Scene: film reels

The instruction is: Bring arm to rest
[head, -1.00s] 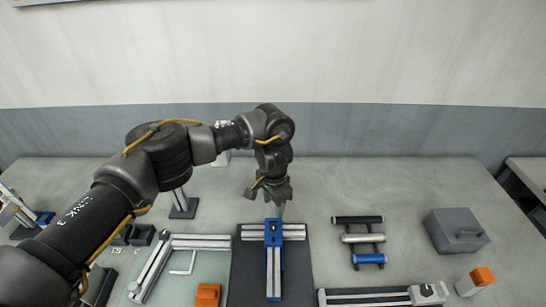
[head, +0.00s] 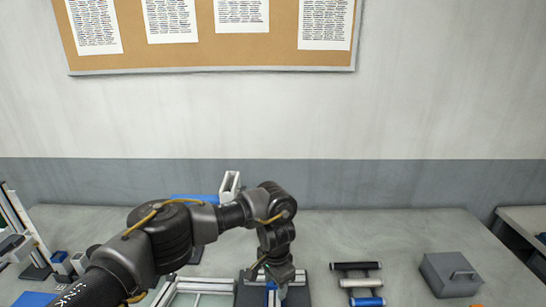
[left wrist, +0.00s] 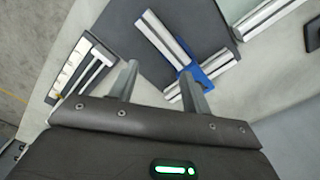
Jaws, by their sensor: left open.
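My left gripper (left wrist: 160,85) is open and empty in the left wrist view, with its two fingers spread apart. Below and beyond it are metal rails joined by a blue bracket (left wrist: 212,66), lying on a dark mat (left wrist: 120,30). In the head view the left gripper (head: 276,290) points down over this mat at the lower edge of the picture. The left arm reaches in from the lower left. The right gripper is in neither view.
A rack of rollers (head: 358,283) and a grey box with a handle (head: 450,274) stand on the table (head: 400,228) to the right. Metal profile stands (head: 22,232) are at the left. A cork board (head: 210,46) hangs on the wall. The table's back right is clear.

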